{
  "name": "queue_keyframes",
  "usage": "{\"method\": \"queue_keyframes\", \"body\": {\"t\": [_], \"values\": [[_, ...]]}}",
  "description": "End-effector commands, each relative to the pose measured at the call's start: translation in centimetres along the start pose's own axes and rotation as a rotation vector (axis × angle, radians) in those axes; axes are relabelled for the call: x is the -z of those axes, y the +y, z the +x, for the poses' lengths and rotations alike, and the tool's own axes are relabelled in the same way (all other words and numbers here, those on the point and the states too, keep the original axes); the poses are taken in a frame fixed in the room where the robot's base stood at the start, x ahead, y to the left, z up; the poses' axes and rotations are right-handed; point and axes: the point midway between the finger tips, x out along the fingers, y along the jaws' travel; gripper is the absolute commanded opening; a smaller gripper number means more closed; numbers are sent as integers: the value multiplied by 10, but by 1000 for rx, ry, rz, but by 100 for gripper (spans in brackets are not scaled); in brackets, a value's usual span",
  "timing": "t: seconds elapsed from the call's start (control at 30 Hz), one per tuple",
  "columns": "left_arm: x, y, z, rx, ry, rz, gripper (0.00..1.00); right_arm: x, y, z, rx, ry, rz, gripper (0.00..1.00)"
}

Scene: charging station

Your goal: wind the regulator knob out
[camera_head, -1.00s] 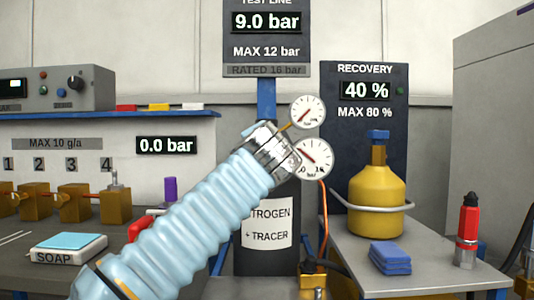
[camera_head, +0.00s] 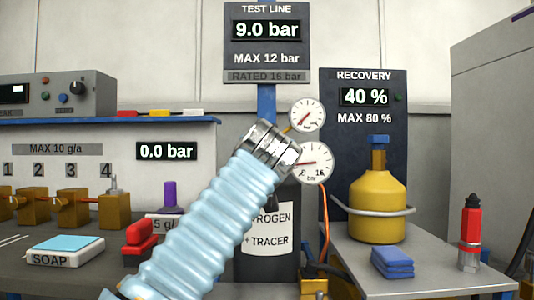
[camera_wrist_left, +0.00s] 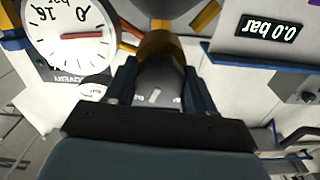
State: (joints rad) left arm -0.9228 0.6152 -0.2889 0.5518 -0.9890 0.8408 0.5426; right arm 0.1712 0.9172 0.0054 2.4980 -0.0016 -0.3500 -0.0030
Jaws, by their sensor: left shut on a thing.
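The regulator knob (camera_wrist_left: 160,82) is a dark rounded piece with a pale mark, between my left fingers in the left wrist view. My left gripper (camera_wrist_left: 160,73) is shut on it. In the head view my ribbed light-blue arm reaches up from the lower left and hides the knob and fingers. The larger regulator gauge (camera_head: 314,163) has its red needle pointing about left; it also shows upside down in the left wrist view (camera_wrist_left: 68,36). The smaller gauge (camera_head: 307,116) sits above. The dark nitrogen cylinder (camera_head: 266,262) stands below. The test line display (camera_head: 267,30) reads 9.0 bar.
A yellow recovery cylinder (camera_head: 377,205), blue cloths (camera_head: 392,263) and a red-topped bottle (camera_head: 470,235) stand on the right bench. An orange hose (camera_head: 325,215) hangs beside the nitrogen cylinder. A soap dish (camera_head: 66,250) and a red-handled object (camera_head: 140,238) are at left.

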Motion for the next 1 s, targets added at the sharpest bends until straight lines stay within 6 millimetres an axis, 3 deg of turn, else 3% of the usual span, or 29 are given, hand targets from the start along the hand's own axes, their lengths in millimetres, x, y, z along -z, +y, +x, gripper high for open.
{"method": "queue_keyframes", "body": {"t": [0.03, 0.5, 1.0], "values": [[-7, 2, 2, 2, -14, -37, 24, 0, 1, 3, 0, 0, 0, 0], [-8, 4, 2, 2, -17, -325, 24, 0, 2, 6, 1, -2, 0, 0], [-8, 5, 2, 1, -19, -384, 24, 0, 2, 6, 1, -2, -1, 0]]}}
